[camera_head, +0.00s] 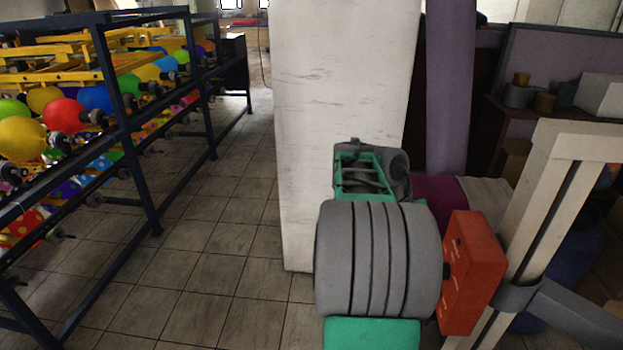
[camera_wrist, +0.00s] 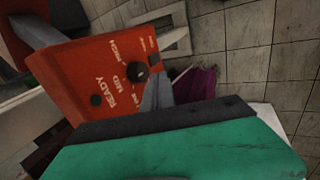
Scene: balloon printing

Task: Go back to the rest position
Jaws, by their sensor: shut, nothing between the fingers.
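In the wrist view, the narrow grey tips of my gripper (camera_wrist: 157,92) show just past a black-edged green part that fills the bottom. They appear shut and empty. They are close to the black knob (camera_wrist: 138,72) of a red control box (camera_wrist: 95,75) marked READY and MID; I cannot tell whether they touch it. The red box also shows in the head view (camera_head: 474,272), at the right beside a ribbed grey cylinder (camera_head: 375,260) and green parts. I cannot make out my gripper in the head view.
A dark rack (camera_head: 150,180) with colourful balloons stands at the left. A white pillar (camera_head: 340,90) rises behind the grey cylinder. A pale upright frame (camera_head: 560,190) stands at the right. The tiled floor (camera_head: 215,260) between rack and pillar is clear.

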